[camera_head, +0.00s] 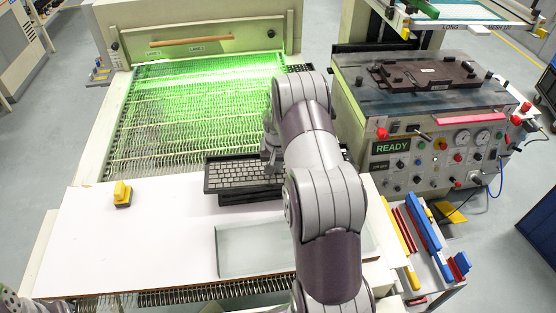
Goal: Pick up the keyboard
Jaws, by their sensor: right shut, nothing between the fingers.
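A dark keyboard (233,175) with light grey keys lies at the near end of the wire conveyor, by the far edge of the white board. My right arm reaches over it from the front. My right gripper (270,160) is at the keyboard's right part, small and partly hidden by my arm; it is shut with nothing seen in it. The keyboard's right end is hidden behind my arm. I cannot tell whether the gripper touches the keyboard. At the lower left corner only a bit of my left arm shows; its gripper is out of view.
The conveyor (150,140) glows green at the far end. A yellow and black block (122,194) stands on the white board (100,240), which has a grey recessed area (235,255). The printing machine (420,150) with a READY display stands close on the right. Coloured squeegees (425,225) lie below it.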

